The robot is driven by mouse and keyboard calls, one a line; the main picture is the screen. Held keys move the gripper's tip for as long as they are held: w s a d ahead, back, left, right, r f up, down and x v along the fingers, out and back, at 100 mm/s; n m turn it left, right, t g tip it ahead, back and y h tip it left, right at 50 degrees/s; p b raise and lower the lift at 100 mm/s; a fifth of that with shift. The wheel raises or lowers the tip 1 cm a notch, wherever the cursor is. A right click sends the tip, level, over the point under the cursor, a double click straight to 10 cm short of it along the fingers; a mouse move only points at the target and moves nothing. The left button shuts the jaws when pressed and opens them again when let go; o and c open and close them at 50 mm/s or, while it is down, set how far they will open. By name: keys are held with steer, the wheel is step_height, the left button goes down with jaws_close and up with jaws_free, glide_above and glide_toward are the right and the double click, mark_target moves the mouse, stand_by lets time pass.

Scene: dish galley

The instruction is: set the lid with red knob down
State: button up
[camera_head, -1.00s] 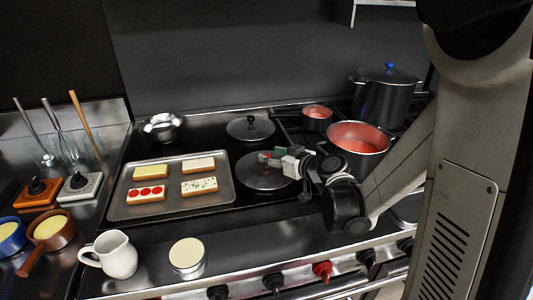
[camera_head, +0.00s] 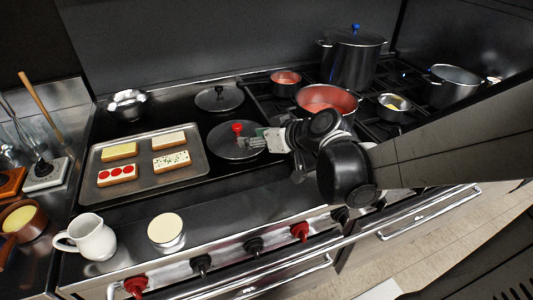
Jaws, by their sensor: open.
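The lid with red knob (camera_head: 236,149) lies flat on the dark cooktop, to the right of the baking tray. Its red knob (camera_head: 237,128) stands up at its middle. My gripper (camera_head: 252,142) is open, just to the right of the knob and low over the lid. The gap between fingertips and knob is too small to judge. My wrist covers the area to the right of the lid.
Another lid with a dark knob (camera_head: 219,97) lies behind. The tray (camera_head: 198,178) with several bread slices is on the left. A red-lined pot (camera_head: 345,97), a small saucepan (camera_head: 285,82) and a tall pot with blue knob (camera_head: 351,62) stand right and behind.

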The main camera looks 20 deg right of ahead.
steer(key=s+r+m+g+h, duration=0.2)
steer(key=s+m+g+h, duration=0.1)
steer(key=s, duration=1.3)
steer(key=shift+s+a+r+m+g+h, duration=0.25)
steer(key=shift+s+m+g+h, duration=0.2)
steer(key=shift+h, duration=0.65)
